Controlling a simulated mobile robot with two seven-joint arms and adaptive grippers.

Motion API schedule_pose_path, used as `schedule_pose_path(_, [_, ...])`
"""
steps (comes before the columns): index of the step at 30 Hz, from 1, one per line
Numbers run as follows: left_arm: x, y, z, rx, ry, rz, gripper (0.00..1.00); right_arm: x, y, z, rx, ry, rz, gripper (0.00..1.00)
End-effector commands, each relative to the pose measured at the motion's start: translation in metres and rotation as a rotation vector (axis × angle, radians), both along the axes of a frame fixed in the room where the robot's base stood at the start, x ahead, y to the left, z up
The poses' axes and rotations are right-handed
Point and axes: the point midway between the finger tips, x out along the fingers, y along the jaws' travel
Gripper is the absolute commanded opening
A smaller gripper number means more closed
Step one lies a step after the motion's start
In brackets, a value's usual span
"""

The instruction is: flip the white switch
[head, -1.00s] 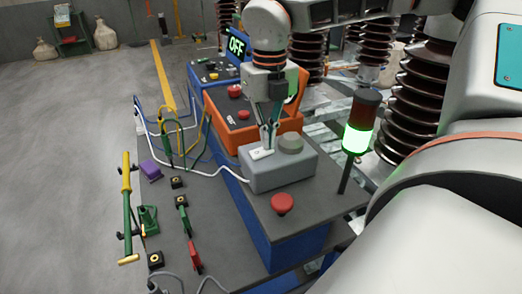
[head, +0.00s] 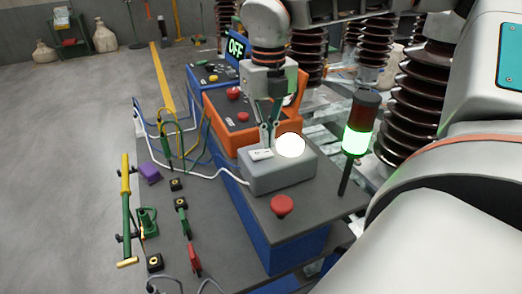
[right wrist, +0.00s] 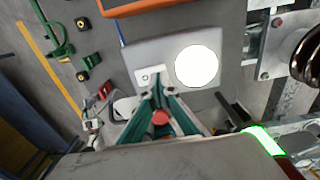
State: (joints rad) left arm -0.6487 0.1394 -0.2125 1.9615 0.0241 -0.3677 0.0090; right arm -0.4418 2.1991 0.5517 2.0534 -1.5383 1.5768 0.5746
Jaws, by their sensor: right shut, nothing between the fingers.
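The white switch (head: 261,154) sits on top of a grey box (head: 285,179), at its left side. It also shows in the right wrist view (right wrist: 151,77). Beside it on the box a round lamp (head: 290,145) glows bright white; in the right wrist view the lamp (right wrist: 197,66) is right of the switch. My right gripper (head: 267,147) is shut and empty, pointing down with its fingertips at the switch. In the right wrist view the fingertips (right wrist: 158,90) are at the switch's lower edge; I cannot tell whether they touch it. My left gripper is not in view.
An orange case (head: 230,126) stands behind the grey box. A red mushroom button (head: 282,206) is in front of it. A signal tower (head: 357,138) lit green stands to the right. Cables and a green-yellow tool (head: 126,205) lie to the left.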

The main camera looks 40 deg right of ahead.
Motion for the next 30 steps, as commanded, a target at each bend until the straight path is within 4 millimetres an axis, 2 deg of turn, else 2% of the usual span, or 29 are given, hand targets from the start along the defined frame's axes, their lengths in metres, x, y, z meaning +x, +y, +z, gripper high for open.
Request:
schedule_pose_path(18, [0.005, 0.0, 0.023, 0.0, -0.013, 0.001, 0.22, 0.0, 0.0, 0.047, 0.0, -0.002, 0.0, 0.0])
schedule_pose_path(23, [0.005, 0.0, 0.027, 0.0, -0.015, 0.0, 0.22, 0.0, 0.0, 0.054, 0.001, 0.0, 0.0, 0.0])
schedule_pose_path(30, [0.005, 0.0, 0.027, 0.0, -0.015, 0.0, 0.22, 0.0, 0.0, 0.054, 0.001, 0.0, 0.0, 0.0])
